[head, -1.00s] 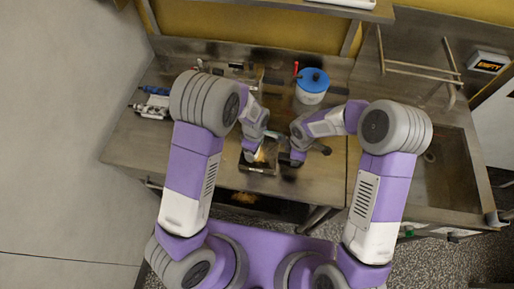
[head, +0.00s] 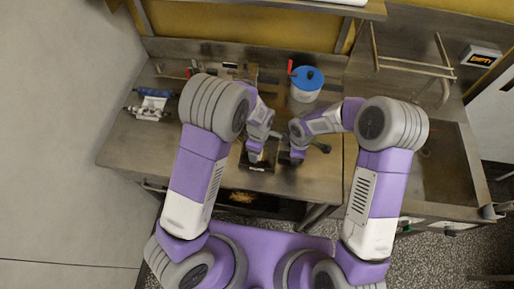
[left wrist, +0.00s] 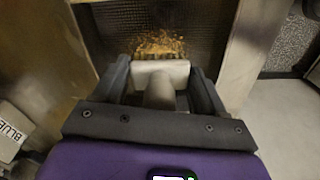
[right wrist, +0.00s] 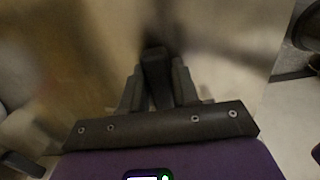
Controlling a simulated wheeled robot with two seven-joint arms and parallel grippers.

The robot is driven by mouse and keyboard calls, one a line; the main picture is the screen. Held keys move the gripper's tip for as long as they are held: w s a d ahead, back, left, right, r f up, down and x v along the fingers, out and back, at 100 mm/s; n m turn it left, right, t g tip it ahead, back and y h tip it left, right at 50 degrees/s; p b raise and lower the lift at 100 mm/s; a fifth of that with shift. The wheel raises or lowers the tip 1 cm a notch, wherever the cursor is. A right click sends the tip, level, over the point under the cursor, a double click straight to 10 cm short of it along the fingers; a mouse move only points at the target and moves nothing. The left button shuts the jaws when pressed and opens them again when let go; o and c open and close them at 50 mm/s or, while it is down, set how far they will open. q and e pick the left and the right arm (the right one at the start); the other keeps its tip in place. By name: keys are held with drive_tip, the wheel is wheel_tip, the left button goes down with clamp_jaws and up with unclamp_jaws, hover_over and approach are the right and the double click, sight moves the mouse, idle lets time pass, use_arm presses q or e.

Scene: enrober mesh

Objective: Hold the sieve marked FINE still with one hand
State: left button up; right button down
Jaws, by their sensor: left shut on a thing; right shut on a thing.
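My left gripper (head: 254,157) is over a dark frame (head: 270,163) at the middle of the bench. In the left wrist view it is shut on a pale grey T-shaped tool (left wrist: 160,72). Beyond that tool, orange-brown crumbs (left wrist: 160,44) lie over a dark mesh (left wrist: 115,40). My right gripper (head: 297,157) is just right of the frame. In the right wrist view it is shut on a dark handle (right wrist: 156,68); the handle's far end is blurred. No FINE marking is legible, and my arms and grippers hide much of the frame.
A white tub with a blue lid (head: 306,84) stands behind my right gripper. A blue-and-silver device (head: 150,104) lies at the bench's left. Crumbs (head: 242,197) show in a dark space at the bench front. A sink (head: 440,165) is right. A label reads BLUE (left wrist: 12,132).

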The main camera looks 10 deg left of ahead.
use_arm(q)
drive_tip(key=shift+w+a+r, duration=0.1)
drive_tip(key=shift+a+r, duration=0.2)
drive_tip(key=shift+a, duration=1)
drive_tip(key=shift+r, duration=0.1)
drive_tip(key=shift+r, duration=2.9)
drive_tip(key=shift+r, duration=0.1)
drive_tip(key=shift+f, duration=2.9)
drive_tip(key=shift+f, duration=0.45)
